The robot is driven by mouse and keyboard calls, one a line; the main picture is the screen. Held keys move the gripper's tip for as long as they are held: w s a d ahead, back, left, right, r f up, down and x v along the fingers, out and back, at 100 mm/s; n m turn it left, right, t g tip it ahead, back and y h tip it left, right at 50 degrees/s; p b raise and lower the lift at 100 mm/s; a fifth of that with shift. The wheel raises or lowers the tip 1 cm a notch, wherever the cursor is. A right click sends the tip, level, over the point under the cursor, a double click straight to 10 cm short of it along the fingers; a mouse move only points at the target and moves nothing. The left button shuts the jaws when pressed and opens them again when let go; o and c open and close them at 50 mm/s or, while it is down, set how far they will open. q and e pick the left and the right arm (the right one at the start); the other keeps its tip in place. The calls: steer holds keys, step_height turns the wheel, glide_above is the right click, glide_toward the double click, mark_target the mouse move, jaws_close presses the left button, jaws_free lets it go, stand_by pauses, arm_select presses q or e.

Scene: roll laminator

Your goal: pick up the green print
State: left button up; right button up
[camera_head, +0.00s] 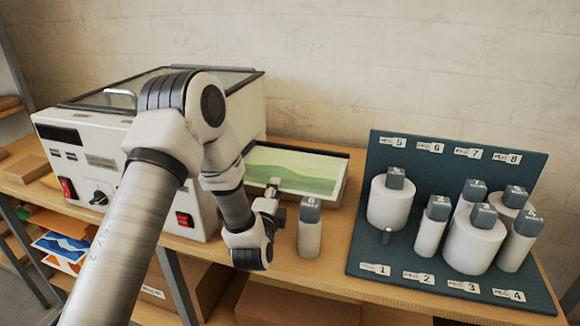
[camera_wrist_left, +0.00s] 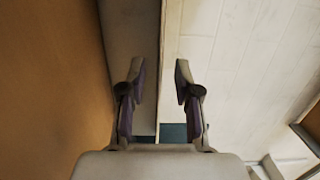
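The green print (camera_head: 300,169) lies in a pale shallow tray (camera_head: 337,190) at the right side of the laminator (camera_head: 95,165). It shows light and dark green bands. My left gripper (camera_head: 275,185) is at the tray's front edge, in front of the print, and my arm hides the tray's left part. In the left wrist view the two fingers (camera_wrist_left: 159,80) are wide apart with nothing between them. I cannot make out the print in that view. My right gripper is not in view.
A cylinder with a block marked 6 (camera_head: 310,228) stands just right of my left gripper. A teal peg board (camera_head: 345,262) with several numbered cylinders is further right. Blue and orange prints (camera_head: 62,245) lie on a lower shelf at left. A wall stands behind.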

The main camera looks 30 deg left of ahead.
arm_select(q)
steer(key=shift+w+a+f, duration=0.1)
steer(key=shift+w+a, duration=0.1)
steer(key=shift+w, duration=0.25)
steer(key=shift+s, duration=0.1)
steer(key=shift+s+d, duration=0.1)
steer(key=c, duration=0.5)
jaws_close()
steer(key=shift+r, duration=0.25)
